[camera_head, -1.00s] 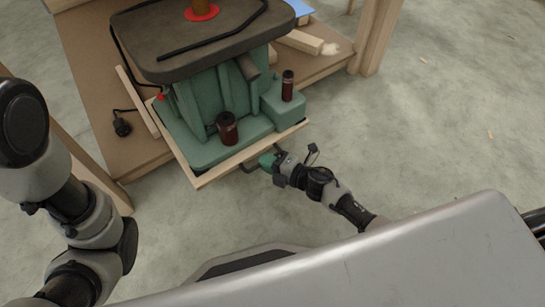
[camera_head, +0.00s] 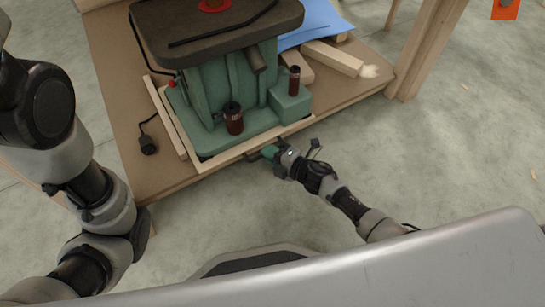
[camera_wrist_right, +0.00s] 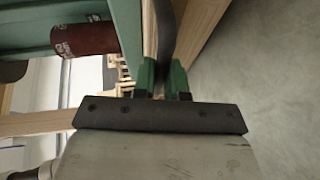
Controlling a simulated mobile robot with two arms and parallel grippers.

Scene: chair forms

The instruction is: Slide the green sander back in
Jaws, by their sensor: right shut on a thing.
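The green sander (camera_head: 205,95), with a dark table top and brown sanding drums, stands upright on a wooden-rimmed tray (camera_head: 222,157) on a low shelf. The tray's front rim is close to the shelf's front edge. My right gripper (camera_head: 270,153) is at the front of the tray, shut on its dark handle. In the right wrist view, the green fingers of my right gripper (camera_wrist_right: 163,80) close around the dark handle (camera_wrist_right: 165,35). My left arm shows at the left, but its gripper is out of view.
The brown shelf (camera_head: 120,95) has wood offcuts (camera_head: 332,58) and a blue sheet (camera_head: 312,22) at right. A black plug (camera_head: 148,145) lies left of the tray. A wooden post (camera_head: 425,50) stands at right. The floor at right is mostly clear.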

